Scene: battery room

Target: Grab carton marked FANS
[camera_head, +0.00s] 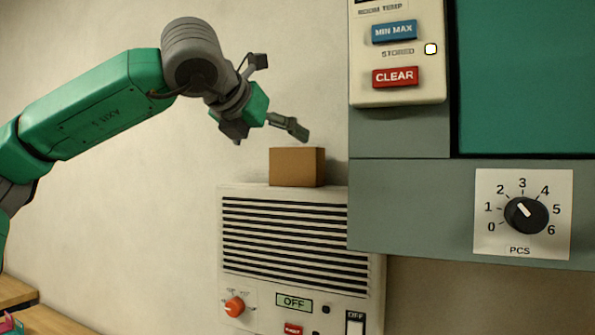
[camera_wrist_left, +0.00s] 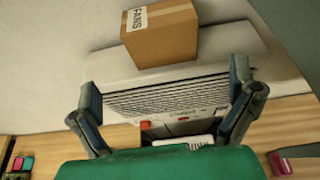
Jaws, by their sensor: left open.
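The brown carton (camera_head: 297,167) sits on top of the white louvred wall unit (camera_head: 300,287). In the left wrist view the carton (camera_wrist_left: 160,40) shows a white label reading FANS on its left side. My left gripper (camera_head: 268,135) is open and empty, just above and to the left of the carton in the head view. In the left wrist view its two fingers (camera_wrist_left: 165,110) are spread wide, with the carton beyond them and not between them. My right gripper is not in view.
A grey-green cabinet (camera_head: 410,205) with a dial (camera_head: 525,215) and a button panel (camera_head: 398,50) stands close to the right of the carton. A wooden surface (camera_head: 50,322) is low at the left. The wall above the carton is bare.

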